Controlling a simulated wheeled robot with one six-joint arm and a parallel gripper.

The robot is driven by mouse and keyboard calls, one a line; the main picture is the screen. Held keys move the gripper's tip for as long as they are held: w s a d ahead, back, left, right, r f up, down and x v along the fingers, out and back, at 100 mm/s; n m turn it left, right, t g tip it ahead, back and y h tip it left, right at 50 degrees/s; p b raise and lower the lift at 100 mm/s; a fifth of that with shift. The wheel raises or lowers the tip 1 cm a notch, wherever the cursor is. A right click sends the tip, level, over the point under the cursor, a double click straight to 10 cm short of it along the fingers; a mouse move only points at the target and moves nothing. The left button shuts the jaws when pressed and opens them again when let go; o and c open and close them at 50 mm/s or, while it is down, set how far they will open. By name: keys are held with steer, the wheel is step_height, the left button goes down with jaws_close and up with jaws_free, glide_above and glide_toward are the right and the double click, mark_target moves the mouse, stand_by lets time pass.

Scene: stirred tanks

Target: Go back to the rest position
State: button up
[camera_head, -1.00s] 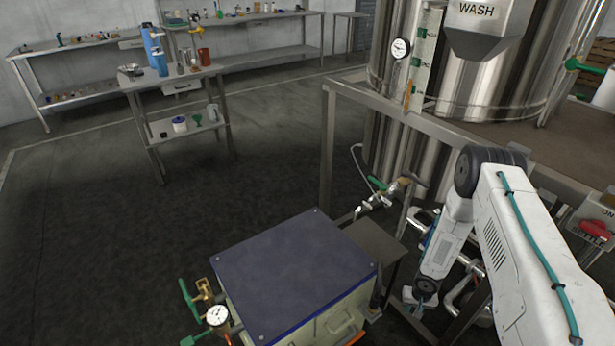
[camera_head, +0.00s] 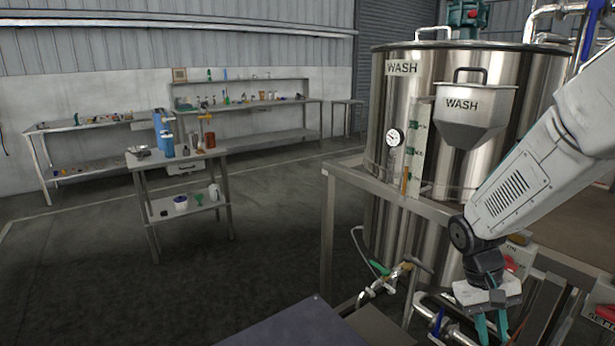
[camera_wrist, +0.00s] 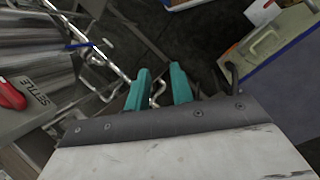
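My gripper (camera_head: 491,330) hangs at the lower right of the head view, in front of the steel frame under the WASH tank (camera_head: 455,215). In the wrist view its two teal fingers (camera_wrist: 160,88) stand apart with a gap between them. The gripper is open and nothing is held. Bent piping (camera_wrist: 100,60) shows beyond the fingers, and I cannot tell how far off it is. My white arm comes in from the right of the head view.
A dark-topped box (camera_head: 295,328) stands low in front. A valve with a green handle (camera_head: 380,268) sits left of my gripper. A steel rail (camera_head: 400,195) runs before the tank. A small bench (camera_head: 185,165) is at left, with open floor around it.

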steer(key=s+a+r+t+y, duration=0.1)
steer(key=s+a+r, duration=0.3)
steer(key=s+r, duration=0.4)
steer(key=s+a+r+t+y, duration=0.1)
steer(key=s+a+r+t, duration=0.3)
steer(key=s+r, duration=0.5)
steer(key=shift+s+a+n+y, duration=0.15)
steer(key=shift+a+n+y, duration=0.2)
steer(key=shift+a, duration=0.4)
